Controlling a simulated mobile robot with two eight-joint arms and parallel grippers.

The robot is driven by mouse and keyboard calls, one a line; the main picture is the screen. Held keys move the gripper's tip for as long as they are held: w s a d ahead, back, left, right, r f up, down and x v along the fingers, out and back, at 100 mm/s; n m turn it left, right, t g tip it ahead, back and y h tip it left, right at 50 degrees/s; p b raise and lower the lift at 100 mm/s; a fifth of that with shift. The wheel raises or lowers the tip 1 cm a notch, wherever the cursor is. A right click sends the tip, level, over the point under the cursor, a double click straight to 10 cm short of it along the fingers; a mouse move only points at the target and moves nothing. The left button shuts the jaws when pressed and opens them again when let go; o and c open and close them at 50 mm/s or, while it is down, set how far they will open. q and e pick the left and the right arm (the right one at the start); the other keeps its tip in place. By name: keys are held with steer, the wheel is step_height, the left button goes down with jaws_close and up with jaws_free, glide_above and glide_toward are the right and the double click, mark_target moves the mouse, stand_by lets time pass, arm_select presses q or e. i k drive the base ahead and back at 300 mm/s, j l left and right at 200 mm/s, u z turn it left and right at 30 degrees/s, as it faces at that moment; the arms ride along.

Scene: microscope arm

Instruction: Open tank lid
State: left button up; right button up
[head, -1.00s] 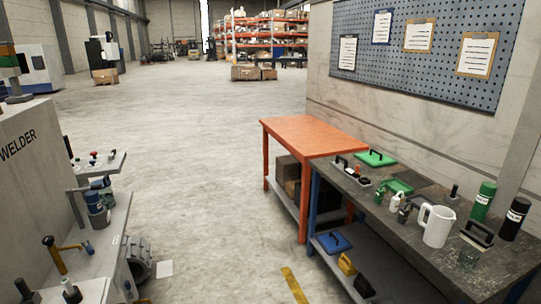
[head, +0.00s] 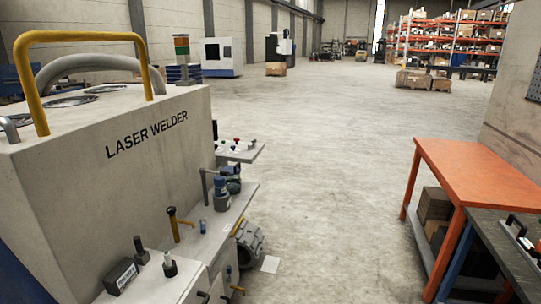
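The laser welder (head: 110,165) is a large pale grey cabinet on the left, lettered "LASER WELDER". A yellow hoop handle (head: 85,37) and a thick grey hose (head: 75,72) rise over its top, where round flat covers (head: 70,101) lie. I cannot tell which part is the tank lid. Neither of my grippers is in view.
An orange table (head: 475,172) stands at the right, with boxes on its lower shelf. A dark-topped bench (head: 515,250) adjoins it. Open concrete floor (head: 330,190) lies between the welder and the table. A small side shelf (head: 240,152) juts out from the welder.

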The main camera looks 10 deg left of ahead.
mark_target(231, 167)
steer(key=i+l+u, duration=0.55)
steer(key=u, duration=0.15)
steer(key=i+l+u, duration=0.1)
steer(key=u, duration=0.3)
steer(key=i+l+u, duration=0.2)
steer(key=u, duration=0.25)
steer(key=i+l+u, duration=0.3)
steer(key=l, duration=0.35)
steer(key=i+l+u, duration=0.1)
steer(key=l, duration=0.25)
steer(key=i+l, duration=0.15)
steer(key=l, duration=0.2)
steer(key=i+l, duration=0.2)
steer(key=l, duration=0.15)
steer(key=i+l, duration=0.15)
steer(key=l, duration=0.2)
steer(key=i+l+u, duration=0.1)
steer(key=l, duration=0.25)
steer(key=i+l, duration=0.2)
steer(key=l, duration=0.15)
steer(key=i+l, duration=0.15)
steer(key=l, duration=0.2)
steer(key=i+l, duration=0.15)
steer(key=l, duration=0.2)
steer(key=u, duration=0.05)
